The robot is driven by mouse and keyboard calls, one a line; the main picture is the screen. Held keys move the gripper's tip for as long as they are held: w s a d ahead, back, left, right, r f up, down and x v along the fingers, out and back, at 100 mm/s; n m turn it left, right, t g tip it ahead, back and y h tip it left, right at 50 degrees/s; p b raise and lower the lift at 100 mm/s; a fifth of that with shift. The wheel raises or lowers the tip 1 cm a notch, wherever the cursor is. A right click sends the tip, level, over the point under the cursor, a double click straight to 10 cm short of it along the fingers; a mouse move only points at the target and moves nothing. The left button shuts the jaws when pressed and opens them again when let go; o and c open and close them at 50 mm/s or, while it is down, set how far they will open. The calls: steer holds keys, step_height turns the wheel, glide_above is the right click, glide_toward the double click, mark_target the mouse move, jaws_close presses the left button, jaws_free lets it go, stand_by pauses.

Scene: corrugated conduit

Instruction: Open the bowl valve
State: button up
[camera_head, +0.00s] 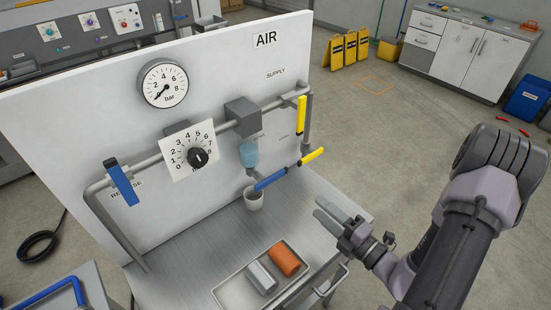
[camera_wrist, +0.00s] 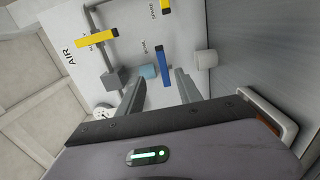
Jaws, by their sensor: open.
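The blue lever (camera_head: 270,180) sits low on the panel just below the pale blue bowl (camera_head: 249,155), sticking out to the right and slightly up. In the wrist view the blue lever (camera_wrist: 166,68) lies ahead, between the lines of my two fingers, beside the bowl (camera_wrist: 149,71). A label by it is too small to read surely. My gripper (camera_head: 326,212) is open and empty, to the right of the lever and apart from it. Its fingers (camera_wrist: 158,85) point toward the panel. A white cup (camera_head: 254,198) stands under the bowl.
Yellow levers (camera_head: 301,115) and (camera_head: 312,156) are close to the right of the blue lever. Another blue lever (camera_head: 122,182) is at the left by a release label. A tray (camera_head: 222,294) with a grey and an orange piece lies on the bench below. A dial (camera_head: 197,157) and gauge (camera_head: 164,84) are on the panel.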

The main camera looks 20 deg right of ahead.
mark_target(281, 175)
steer(key=b+x, duration=0.1)
steer(key=x, duration=1.6)
steer(key=shift+w+f, duration=0.1)
steer(key=shift+w, duration=0.1)
steer(key=shift+c, duration=0.2)
jaws_close()
